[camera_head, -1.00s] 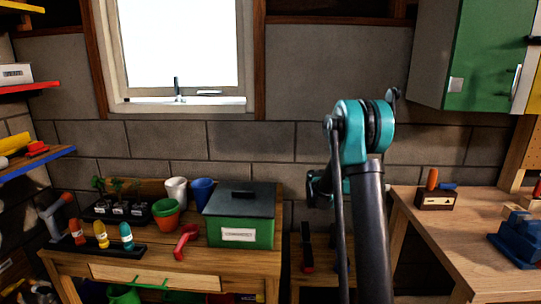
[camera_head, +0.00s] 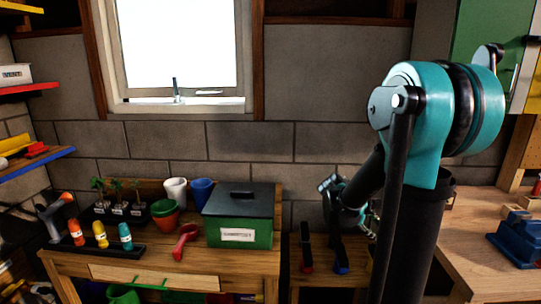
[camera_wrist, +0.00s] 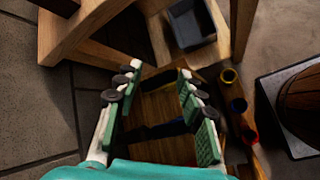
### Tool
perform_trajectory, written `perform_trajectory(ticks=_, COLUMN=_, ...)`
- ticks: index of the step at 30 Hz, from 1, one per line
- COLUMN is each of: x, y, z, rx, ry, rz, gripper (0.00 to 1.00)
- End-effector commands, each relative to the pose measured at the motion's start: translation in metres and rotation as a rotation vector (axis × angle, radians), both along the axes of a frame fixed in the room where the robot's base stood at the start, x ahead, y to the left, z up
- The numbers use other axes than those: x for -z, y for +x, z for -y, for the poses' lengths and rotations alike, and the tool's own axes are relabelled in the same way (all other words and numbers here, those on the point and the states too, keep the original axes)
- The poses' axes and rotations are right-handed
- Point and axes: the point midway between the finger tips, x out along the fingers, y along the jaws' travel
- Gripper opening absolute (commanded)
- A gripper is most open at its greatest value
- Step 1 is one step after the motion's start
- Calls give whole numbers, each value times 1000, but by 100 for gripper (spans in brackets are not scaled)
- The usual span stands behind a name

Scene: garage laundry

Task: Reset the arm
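My gripper (camera_wrist: 161,78) shows in the wrist view with its two green-padded fingers spread apart. I see nothing held between them; a wooden surface and a dark-and-blue item lie beyond. In the head view my teal and black arm is folded on the right, its large teal elbow raised high. My gripper (camera_head: 352,208) shows small behind the arm, above the low wooden stand between the benches. The arm partly hides it there.
The left bench (camera_head: 100,258) holds a green lidded box (camera_head: 238,232), pots, seedlings and a red scoop (camera_head: 186,240). The right bench (camera_head: 490,222) carries a blue vise (camera_head: 514,243). A low stand (camera_head: 322,274) with red and blue tools lies between. A barrel (camera_wrist: 303,100) shows in the wrist view.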

Motion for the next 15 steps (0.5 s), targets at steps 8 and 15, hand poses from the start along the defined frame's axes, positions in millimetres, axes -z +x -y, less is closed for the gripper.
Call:
perform_trajectory(ticks=8, x=46, y=-83, z=-73, rx=255, ry=446, rz=290, gripper=39)
perform_trajectory(ticks=15, x=74, y=-137, z=-135, rx=522, ry=789, rz=448, gripper=39)
